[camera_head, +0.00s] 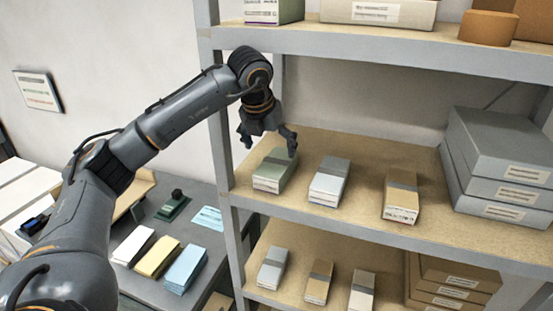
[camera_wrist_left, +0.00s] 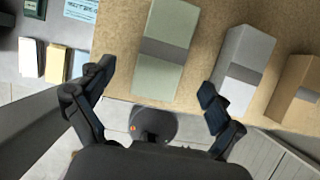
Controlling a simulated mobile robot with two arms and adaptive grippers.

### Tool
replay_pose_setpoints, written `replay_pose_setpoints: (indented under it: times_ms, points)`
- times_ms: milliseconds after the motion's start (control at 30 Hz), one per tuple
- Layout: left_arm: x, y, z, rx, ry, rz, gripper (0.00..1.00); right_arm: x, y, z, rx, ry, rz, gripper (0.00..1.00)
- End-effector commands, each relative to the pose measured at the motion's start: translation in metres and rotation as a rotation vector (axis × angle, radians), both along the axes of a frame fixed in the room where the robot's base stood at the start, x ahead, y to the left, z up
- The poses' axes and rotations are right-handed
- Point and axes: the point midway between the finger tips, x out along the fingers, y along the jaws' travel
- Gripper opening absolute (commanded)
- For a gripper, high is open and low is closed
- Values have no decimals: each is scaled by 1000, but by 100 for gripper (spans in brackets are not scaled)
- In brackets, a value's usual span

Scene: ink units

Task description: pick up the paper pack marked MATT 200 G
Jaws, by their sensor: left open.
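On the middle shelf stand three paper packs in a row: a green pack (camera_head: 274,168) with a grey band, a pale grey-white pack (camera_head: 329,180) and a tan pack (camera_head: 401,196). Their labels are too small to read, so I cannot tell which is marked MATT 200 G. My left gripper (camera_head: 268,145) is open and empty just above the green pack. In the left wrist view, the open fingers (camera_wrist_left: 156,80) show on either side of the green pack's near end (camera_wrist_left: 164,50), with the pale pack (camera_wrist_left: 238,68) beyond the right finger. My right gripper is not in view.
Grey boxes (camera_head: 500,165) are stacked at the shelf's right. The upper shelf (camera_head: 400,42) lies above, and a grey upright (camera_head: 221,130) stands left of the gripper. More packs (camera_head: 318,282) lie on the lower shelf. A grey side table (camera_head: 160,212) holds paper stacks.

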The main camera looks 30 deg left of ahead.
Motion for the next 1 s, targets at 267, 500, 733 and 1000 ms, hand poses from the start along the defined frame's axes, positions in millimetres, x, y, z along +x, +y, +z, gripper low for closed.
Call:
replay_pose_setpoints:
  times_ms: [267,500,733,1000]
  points:
    - [10,2,-22,0,4,-1,92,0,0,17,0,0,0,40]
    - [23,2,-51,0,7,-1,92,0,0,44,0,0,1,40]
    - [29,3,-69,-1,3,-1,92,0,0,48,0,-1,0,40]
    - [29,3,-69,-1,2,-1,72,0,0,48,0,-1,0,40]
